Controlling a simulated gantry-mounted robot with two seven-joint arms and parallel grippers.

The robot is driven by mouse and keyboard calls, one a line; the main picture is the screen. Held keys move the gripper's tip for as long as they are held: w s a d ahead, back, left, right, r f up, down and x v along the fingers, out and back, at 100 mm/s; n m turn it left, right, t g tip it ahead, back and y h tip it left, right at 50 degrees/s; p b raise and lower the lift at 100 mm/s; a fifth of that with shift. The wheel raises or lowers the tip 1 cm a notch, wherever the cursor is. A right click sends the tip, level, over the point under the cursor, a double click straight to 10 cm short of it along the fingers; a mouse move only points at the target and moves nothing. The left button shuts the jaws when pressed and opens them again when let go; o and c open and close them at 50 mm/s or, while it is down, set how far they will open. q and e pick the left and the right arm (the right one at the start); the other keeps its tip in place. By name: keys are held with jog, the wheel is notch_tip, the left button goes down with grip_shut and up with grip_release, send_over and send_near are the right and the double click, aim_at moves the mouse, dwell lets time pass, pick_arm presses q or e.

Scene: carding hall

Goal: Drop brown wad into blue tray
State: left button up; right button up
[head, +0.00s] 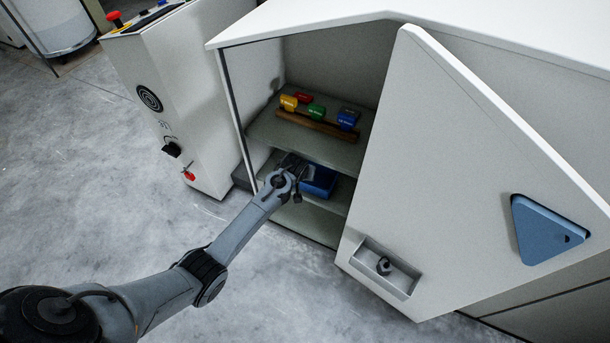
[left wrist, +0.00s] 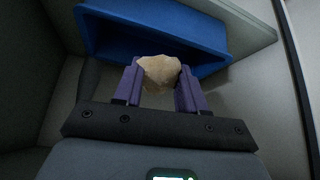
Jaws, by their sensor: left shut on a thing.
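In the left wrist view a tan-brown wad (left wrist: 159,70) sits between the two purple fingers of my left gripper (left wrist: 158,84). The gripper is shut on it. The blue tray (left wrist: 210,68) is just beyond the fingertips, and the wad overlaps its near edge in the picture. In the head view the blue tray (head: 318,181) stands on the lower shelf of the open cabinet. My left gripper (head: 297,170) reaches into the cabinet at the tray's left side; the wad cannot be made out there. My right gripper is not in view.
The upper shelf (head: 345,150) above the tray holds a wooden rack (head: 315,125) with several coloured blocks. The open cabinet door (head: 450,170) stands to the right. A white machine housing (head: 185,105) with a red knob is on the left. The concrete floor in front is clear.

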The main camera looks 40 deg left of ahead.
pick_arm(q)
jog(key=shift+w+a+f+b, duration=0.2)
jog(key=shift+w+f+b, duration=0.15)
jog(key=shift+w+b, duration=0.1)
jog(key=shift+w+a+f+b, duration=0.2)
jog(key=shift+w+f+b, duration=0.15)
jog(key=shift+w, duration=0.1)
jog(key=shift+s+d+f, duration=0.1)
jog(key=shift+s+d, duration=0.05)
jog(key=shift+s, duration=0.2)
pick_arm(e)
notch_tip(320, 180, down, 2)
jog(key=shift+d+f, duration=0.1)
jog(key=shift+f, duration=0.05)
pick_arm(q)
jog(key=shift+w+f, duration=0.15)
jog(key=shift+w, duration=0.05)
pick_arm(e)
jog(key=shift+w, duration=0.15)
pick_arm(q)
jog(key=shift+f, duration=0.1)
jog(key=shift+s+f, duration=0.1)
jog(key=shift+f, duration=0.2)
jog(key=o, duration=1)
